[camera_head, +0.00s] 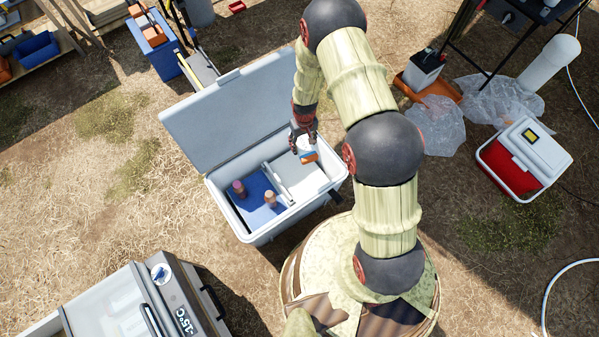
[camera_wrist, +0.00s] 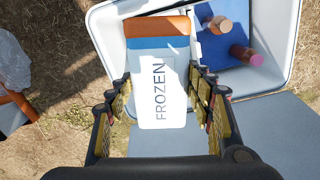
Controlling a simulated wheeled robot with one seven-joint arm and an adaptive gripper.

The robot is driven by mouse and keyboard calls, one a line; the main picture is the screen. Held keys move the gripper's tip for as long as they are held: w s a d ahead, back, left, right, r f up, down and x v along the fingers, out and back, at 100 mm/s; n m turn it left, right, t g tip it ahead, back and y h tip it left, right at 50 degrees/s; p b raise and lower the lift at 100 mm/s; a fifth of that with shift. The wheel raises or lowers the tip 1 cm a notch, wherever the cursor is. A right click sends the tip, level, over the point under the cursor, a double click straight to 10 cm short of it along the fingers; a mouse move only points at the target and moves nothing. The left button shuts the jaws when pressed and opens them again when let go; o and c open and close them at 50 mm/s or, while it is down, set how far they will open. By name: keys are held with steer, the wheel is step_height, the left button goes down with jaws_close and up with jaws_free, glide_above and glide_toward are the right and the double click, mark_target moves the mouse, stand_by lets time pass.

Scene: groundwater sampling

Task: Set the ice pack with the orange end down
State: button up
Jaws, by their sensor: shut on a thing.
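The ice pack is white with a blue band, an orange end and the word FROZEN; it shows in the wrist view (camera_wrist: 160,75) and its orange end shows in the head view (camera_head: 309,157). My gripper (camera_head: 303,136) is shut on it, with a finger at each side edge in the wrist view (camera_wrist: 163,92). The orange end points away from my wrist. The pack is over the right compartment of the open white cooler (camera_head: 265,232). I cannot tell whether it touches the cooler floor. My arm hides part of the cooler's right side.
The cooler's left compartment has a blue floor (camera_head: 240,193) with two capped bottles (camera_head: 238,188) (camera_head: 270,198). A divider separates it from the pale right compartment (camera_head: 300,180). The raised lid (camera_head: 225,118) stands behind. A freezer box reading -15°C (camera_head: 125,305) is at lower left, a red cooler (camera_head: 515,165) at right.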

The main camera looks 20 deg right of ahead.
step_height(320, 180, down, 17)
steer(key=w+n+b, duration=0.1)
steer(key=w+b, duration=0.2)
steer(key=b, duration=0.1)
steer(key=n+b, duration=0.1)
steer(key=b, duration=0.5)
glide_above(302, 177)
step_height(302, 177, down, 18)
steer(key=shift+r, duration=0.1)
steer(key=shift+f+b, duration=0.7)
steer(key=shift+f, duration=1.15)
steer(key=shift+f, duration=0.15)
steer(key=o, duration=1.6)
steer(key=shift+c, duration=0.2)
